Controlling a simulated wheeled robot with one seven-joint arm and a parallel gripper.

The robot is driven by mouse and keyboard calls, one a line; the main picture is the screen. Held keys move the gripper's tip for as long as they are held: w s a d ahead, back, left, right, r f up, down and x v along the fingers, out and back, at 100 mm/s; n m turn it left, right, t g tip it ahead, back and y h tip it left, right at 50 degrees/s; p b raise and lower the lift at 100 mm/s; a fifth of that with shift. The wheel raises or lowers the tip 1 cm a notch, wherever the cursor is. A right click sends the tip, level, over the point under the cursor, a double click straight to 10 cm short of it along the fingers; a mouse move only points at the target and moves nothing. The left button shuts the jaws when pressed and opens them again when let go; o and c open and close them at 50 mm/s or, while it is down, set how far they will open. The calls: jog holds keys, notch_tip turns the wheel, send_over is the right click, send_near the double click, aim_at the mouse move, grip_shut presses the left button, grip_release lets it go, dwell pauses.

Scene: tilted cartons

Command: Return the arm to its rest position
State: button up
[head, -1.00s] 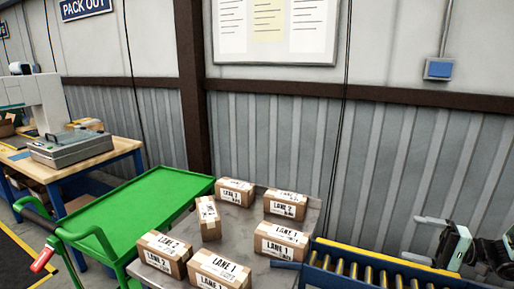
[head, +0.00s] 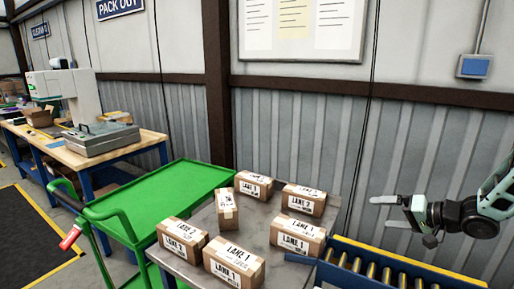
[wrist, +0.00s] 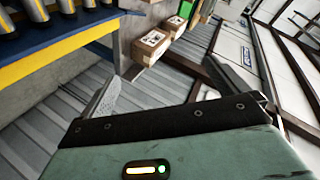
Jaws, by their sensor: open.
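My gripper (head: 388,211) is at the right of the head view, raised in front of the grey corrugated wall. Its two fingers point left, apart and with nothing between them. It is clear of the cartons and above the roller conveyor (head: 372,271). The wrist view shows my gripper (wrist: 168,88) tilted, with its fingers spread and empty. Several brown cartons with lane labels stand on a grey metal table (head: 262,262). One narrow carton (head: 227,209) stands upright, and a LANE 1 carton (head: 233,262) is at the front.
A green cart (head: 165,200) stands left of the table. Further left is a workbench (head: 85,148) with machines. The conveyor with blue sides and yellow edging adjoins the table's right. A blue wall box (head: 474,66) is above my gripper. The air around it looks free.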

jog(key=s+a+r+n+g+h+b, duration=0.1)
jog(key=s+a+n+g+h+b, duration=0.3)
jog(key=a, duration=1.3)
jog(key=s+a+n+g+h+b, duration=0.1)
jog(key=s+a+n+g+h, duration=0.1)
jog(key=s, duration=1.3)
jog(key=s+a+n+g+h+b, duration=0.1)
jog(key=s+a+n+g, duration=0.3)
jog(key=s, duration=1.2)
jog(key=shift+s+a+n+h, duration=0.2)
jog(key=shift+a+n+h, duration=0.2)
jog(key=shift+a+h, duration=0.55)
jog(key=shift+a+f+y, duration=0.1)
jog(key=shift+a+y, duration=0.1)
jog(key=shift+y, duration=0.05)
